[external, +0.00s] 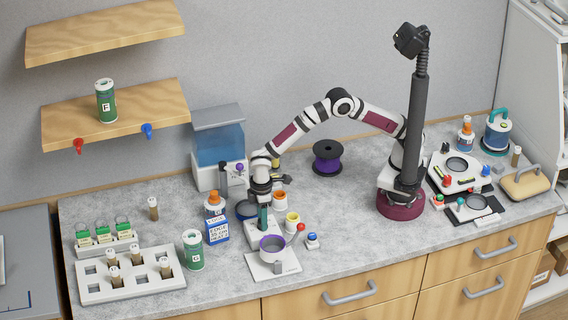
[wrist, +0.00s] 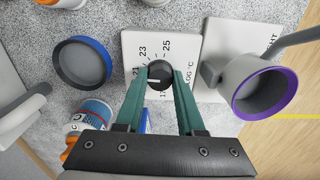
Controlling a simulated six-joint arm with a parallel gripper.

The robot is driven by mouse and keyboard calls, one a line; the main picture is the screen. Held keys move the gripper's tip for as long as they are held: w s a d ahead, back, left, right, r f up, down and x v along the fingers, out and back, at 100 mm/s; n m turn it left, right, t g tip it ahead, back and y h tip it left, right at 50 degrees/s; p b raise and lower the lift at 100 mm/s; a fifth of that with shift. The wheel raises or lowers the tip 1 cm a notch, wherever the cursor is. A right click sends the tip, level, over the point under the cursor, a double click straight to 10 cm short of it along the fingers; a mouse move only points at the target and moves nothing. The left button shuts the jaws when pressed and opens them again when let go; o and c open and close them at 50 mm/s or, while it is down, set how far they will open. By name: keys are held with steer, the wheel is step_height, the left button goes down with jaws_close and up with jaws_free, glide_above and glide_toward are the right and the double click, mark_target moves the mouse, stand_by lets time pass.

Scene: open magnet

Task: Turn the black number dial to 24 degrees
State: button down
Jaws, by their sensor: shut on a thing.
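A purple-rimmed grey cup (wrist: 266,86) stands on a neighbouring white base to the right. A blue-rimmed dish (wrist: 84,63) lies to the left. A blue-and-white box (external: 217,231), a green can (external: 193,250) and an orange-topped bottle (external: 214,204) stand close by.

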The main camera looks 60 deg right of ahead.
steer(key=m, duration=0.3)
steer(key=shift+m, duration=0.4)
steer(key=m, duration=0.3)
steer(key=shift+m, duration=0.3)
steer(key=m, duration=0.7)
steer(key=shift+w, duration=0.1)
steer(key=c, duration=0.5)
jaws_free()
step_height(320, 180, up, 16)
steer(key=shift+f, duration=0.1)
